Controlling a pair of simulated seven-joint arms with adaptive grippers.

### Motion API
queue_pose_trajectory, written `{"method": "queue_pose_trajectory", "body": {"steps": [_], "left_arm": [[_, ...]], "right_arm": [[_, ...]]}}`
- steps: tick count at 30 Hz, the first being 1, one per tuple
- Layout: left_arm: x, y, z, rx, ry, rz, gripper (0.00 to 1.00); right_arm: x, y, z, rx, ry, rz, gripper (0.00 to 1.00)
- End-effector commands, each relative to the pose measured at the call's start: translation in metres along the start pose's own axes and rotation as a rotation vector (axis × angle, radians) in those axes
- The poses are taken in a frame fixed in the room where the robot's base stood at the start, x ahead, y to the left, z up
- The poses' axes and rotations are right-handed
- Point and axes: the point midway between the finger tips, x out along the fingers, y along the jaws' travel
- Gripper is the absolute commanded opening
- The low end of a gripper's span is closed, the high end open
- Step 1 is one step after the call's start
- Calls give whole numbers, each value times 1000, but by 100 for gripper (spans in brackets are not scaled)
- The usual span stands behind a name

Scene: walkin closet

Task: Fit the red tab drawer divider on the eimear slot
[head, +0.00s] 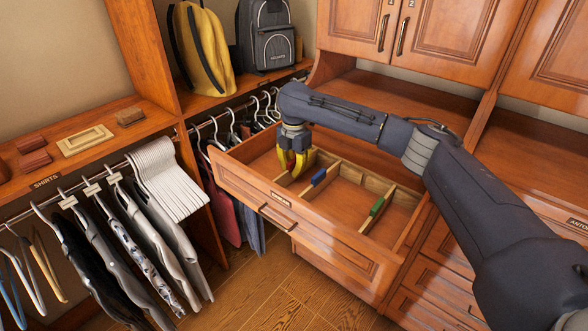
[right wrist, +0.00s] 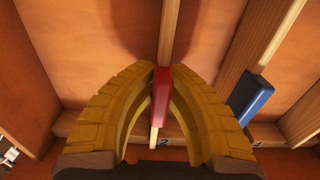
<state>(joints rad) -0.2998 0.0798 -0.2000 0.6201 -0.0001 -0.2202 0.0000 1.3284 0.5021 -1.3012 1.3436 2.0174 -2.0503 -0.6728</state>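The open drawer (head: 340,248) has a small label plate (head: 281,197) on its front, too small to read. My right gripper (head: 294,170) reaches into the drawer's left part, its yellow fingers pointing down. In the right wrist view the fingers (right wrist: 162,85) are closed on both sides of the red tab (right wrist: 162,88) of a wooden divider (right wrist: 171,30). The divider's near end is by a rail marked 2 (right wrist: 175,139); whether it is seated in a slot I cannot tell. The gripper hides the red tab in the head view. My left gripper is out of view.
Dividers with a blue tab (head: 319,177) and a green tab (head: 377,206) stand to the right in the drawer. The blue one also shows in the right wrist view (right wrist: 247,97). Hanging clothes (head: 130,235) are at left, and a grey backpack (head: 268,45) stands on a shelf behind.

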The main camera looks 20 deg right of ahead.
Motion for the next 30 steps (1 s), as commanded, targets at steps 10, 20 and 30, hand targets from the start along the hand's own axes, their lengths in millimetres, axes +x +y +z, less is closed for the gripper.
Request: {"method": "queue_pose_trajectory", "body": {"steps": [10, 20, 30], "left_arm": [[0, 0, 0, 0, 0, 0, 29], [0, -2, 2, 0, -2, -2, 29], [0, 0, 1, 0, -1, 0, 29]], "right_arm": [[0, 0, 0, 0, 0, 0, 33], [-6, 0, 0, 0, 0, 1, 33], [-59, 1, 1, 1, -2, 3, 33]]}}
